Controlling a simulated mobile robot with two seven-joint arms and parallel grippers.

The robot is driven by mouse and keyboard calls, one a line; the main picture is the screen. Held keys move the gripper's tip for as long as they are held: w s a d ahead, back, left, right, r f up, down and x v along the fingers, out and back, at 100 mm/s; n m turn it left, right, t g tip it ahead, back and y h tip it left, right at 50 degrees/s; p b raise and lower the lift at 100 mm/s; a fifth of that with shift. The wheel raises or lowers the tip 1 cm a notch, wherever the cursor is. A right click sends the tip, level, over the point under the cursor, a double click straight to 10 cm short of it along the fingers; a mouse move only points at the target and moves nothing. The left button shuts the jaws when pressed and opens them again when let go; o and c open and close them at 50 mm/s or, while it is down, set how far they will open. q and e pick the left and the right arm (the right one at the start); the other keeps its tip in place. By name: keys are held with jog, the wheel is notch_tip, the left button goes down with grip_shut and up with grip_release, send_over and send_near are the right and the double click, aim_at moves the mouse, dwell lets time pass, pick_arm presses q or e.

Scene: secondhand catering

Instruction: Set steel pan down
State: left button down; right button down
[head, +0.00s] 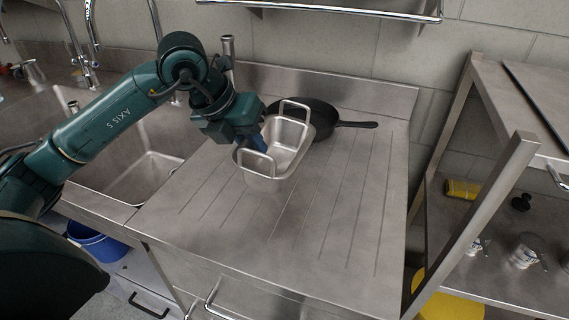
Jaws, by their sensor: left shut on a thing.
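The steel pan (262,181) is a deep rectangular pan with a raised loop handle at each end. It is over the ridged steel drainboard (330,225), in the middle of the head view. My left gripper (258,139) comes in from the left and is shut on the pan at its left side; the fingertips are partly hidden. I cannot tell whether the pan's base touches the drainboard. My right gripper is not in view.
A black skillet (322,117) sits just behind the pan, its handle pointing right. Sink basins (150,176) with taps lie to the left. A steel rack (487,190) stands at the right. The front and right drainboard is clear.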

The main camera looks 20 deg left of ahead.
pick_arm(q)
jog(key=shift+f, duration=5)
jog(key=c, duration=1.5)
grip_release()
jog(key=shift+o, duration=0.2)
jog(key=v, duration=1.2)
jog(key=shift+s, duration=0.15)
